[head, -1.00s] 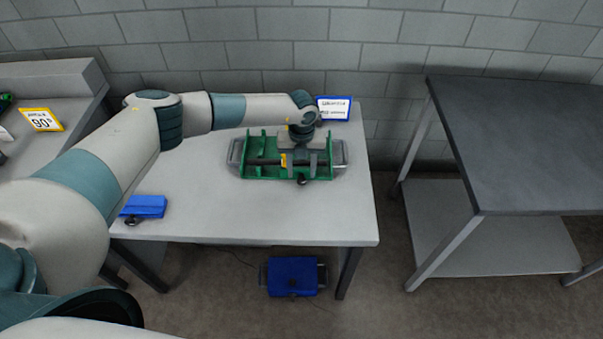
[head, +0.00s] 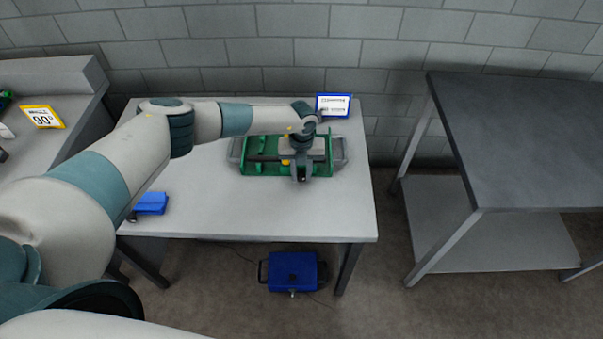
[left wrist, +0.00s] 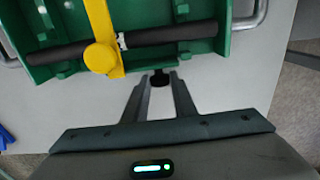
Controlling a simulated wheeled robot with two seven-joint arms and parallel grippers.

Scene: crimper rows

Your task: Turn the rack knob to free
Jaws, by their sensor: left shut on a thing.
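The green rack (head: 262,171) lies on the light table, with grey handles at its ends. A dark rod (left wrist: 60,52) lies across it, under a yellow clamp arm (left wrist: 101,56). The rack's black knob (left wrist: 160,80) sticks out of the front side, right of the yellow arm in the left wrist view. My left gripper (head: 301,178) is at the rack's front edge, and in the left wrist view its fingers (left wrist: 159,82) are shut on the knob from both sides. The gripper hides the knob in the head view. My right gripper is not in view.
A blue-framed sign (head: 334,105) stands behind the rack. A blue block (head: 151,203) lies at the table's front left. A blue box (head: 293,271) is on the floor below. The table (head: 240,215) is clear in front of the rack. A dark-topped table (head: 525,140) stands right.

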